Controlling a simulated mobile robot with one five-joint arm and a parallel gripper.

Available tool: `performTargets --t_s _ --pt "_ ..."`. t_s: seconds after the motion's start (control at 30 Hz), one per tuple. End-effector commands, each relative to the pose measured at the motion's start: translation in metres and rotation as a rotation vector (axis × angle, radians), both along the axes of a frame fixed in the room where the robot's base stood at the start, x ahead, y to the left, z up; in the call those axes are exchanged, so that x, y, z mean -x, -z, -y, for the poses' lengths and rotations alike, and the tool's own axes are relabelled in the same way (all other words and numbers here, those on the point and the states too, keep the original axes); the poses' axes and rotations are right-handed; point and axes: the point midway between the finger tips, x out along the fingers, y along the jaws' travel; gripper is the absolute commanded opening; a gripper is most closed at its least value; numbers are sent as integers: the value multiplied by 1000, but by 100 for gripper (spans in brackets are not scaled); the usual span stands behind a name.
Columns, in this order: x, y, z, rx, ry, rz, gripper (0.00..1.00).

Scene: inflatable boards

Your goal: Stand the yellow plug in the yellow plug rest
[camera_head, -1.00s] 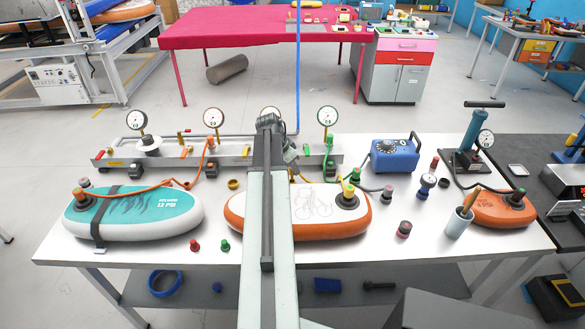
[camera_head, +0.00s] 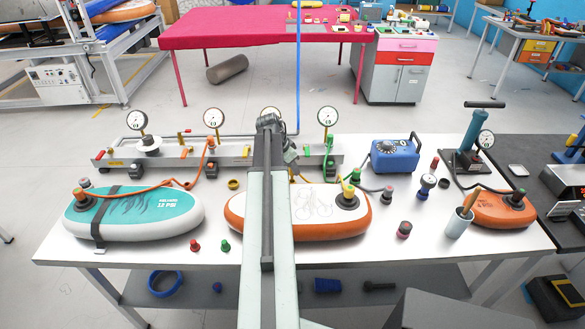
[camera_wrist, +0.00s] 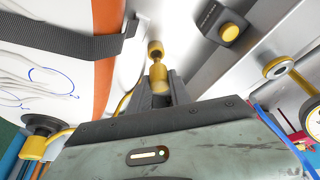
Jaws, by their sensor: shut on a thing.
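My gripper (camera_wrist: 160,88) points away from the wrist camera, its dark fingers shut on the yellow plug (camera_wrist: 159,77). A second rounded yellow piece (camera_wrist: 155,47) shows just past it; I cannot tell whether it is part of the plug. In the head view my arm hides the plug and fingertips. A dark block with a yellow disc (camera_wrist: 229,31) sits by the metal rail in the wrist view.
The orange-and-white board (camera_head: 300,212) lies close beside my gripper, with a dark strap (camera_wrist: 60,38) across it. The metal rail (camera_head: 175,155) with gauges runs along the back. A teal board (camera_head: 135,213) is at left. Red (camera_head: 195,246) and green (camera_head: 225,246) plugs stand in front.

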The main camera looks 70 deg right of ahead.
Motion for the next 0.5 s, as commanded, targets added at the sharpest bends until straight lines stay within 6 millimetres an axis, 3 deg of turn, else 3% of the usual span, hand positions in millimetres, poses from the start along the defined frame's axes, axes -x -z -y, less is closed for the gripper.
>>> performTargets --t_s 0.5 --pt "1 9 0 0 1 0 0"
